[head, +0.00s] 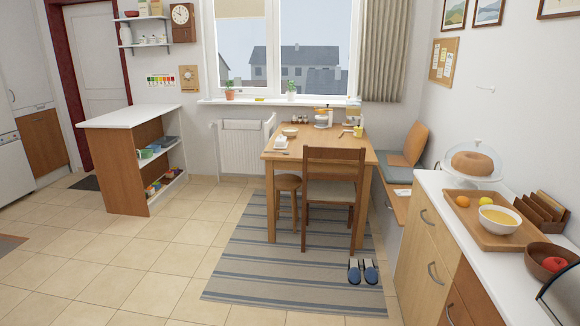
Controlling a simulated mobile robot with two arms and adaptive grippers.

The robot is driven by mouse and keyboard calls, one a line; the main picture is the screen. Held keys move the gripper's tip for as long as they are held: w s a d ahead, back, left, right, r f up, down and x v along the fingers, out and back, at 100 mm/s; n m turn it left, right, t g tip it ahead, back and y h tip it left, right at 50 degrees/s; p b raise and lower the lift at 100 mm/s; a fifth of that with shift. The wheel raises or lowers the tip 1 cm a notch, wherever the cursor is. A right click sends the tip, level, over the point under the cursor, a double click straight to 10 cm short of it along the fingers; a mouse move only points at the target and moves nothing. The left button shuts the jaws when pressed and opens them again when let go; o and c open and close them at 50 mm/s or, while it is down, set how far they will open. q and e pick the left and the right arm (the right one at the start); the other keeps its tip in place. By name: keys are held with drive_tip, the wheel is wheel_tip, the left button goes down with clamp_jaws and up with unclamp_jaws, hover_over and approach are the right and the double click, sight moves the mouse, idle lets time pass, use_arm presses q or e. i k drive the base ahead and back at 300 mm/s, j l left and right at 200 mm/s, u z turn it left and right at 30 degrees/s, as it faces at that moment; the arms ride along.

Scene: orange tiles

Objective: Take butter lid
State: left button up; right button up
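What looks like a small white butter dish with its lid (281,142) sits near the left edge of the wooden dining table (338,146) in the head view. It is far off and small, so I cannot tell whether the lid is fully seated. A white bowl (290,132) stands just behind it. Neither of my grippers shows in this view.
A wooden chair (335,162) and a stool (288,183) stand at the table's front on a striped rug (250,262). Slippers (363,271) lie on the rug. A counter (437,215) runs along the right. An island (135,122) stands left. Tiled floor (150,255) is clear.

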sight(280, 140)
drive_tip(key=i, duration=2.4)
drive_tip(key=i+j+z, duration=0.1)
drive_tip(key=i, duration=1.1)
drive_tip(key=i+j, duration=0.1)
drive_tip(key=i, duration=1.1)
